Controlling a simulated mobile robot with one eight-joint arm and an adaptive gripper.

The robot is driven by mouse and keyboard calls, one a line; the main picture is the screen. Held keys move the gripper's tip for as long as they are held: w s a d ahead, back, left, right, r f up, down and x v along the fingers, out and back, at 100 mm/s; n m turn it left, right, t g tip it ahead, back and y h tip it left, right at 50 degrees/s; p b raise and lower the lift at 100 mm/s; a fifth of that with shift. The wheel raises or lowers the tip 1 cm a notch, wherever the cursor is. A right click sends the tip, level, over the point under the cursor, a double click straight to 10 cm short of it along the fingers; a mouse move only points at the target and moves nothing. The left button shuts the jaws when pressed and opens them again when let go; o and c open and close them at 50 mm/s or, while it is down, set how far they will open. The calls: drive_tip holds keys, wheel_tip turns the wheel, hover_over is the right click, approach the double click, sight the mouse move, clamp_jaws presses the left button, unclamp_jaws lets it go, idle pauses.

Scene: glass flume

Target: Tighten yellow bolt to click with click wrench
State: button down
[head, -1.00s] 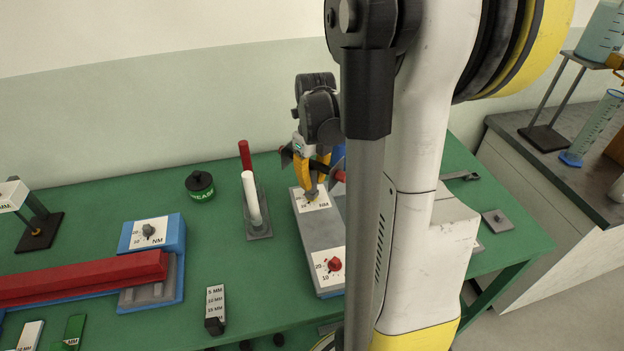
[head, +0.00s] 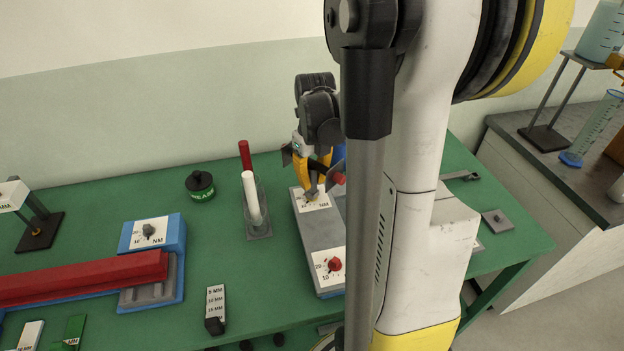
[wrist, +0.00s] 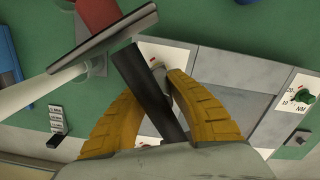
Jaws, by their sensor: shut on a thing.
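My gripper (head: 316,190), with yellow fingers, is low over the back of a grey block (head: 316,235). It is shut on a dark bar with a red end (head: 338,178), which I take to be the click wrench; in the wrist view the dark bar (wrist: 150,90) runs between the fingers (wrist: 172,95). The yellow bolt (head: 311,198) is on the white dial plate under the fingertips, mostly hidden. I cannot tell whether the wrench is seated on it. A red bolt (head: 334,265) is on the block's front dial.
A clear holder (head: 259,232) with red (head: 245,155) and white (head: 251,192) handles stands close left of my gripper. A black grease pot (head: 200,185), a blue fixture with a red bar (head: 90,278) and a size card (head: 215,305) are further left. A green bolt (wrist: 303,97) shows at right in the wrist view.

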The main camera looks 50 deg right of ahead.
sight(312, 160)
drive_tip(key=shift+r, duration=0.1)
drive_tip(key=shift+r+p, duration=1.95)
drive_tip(key=shift+r, duration=0.5)
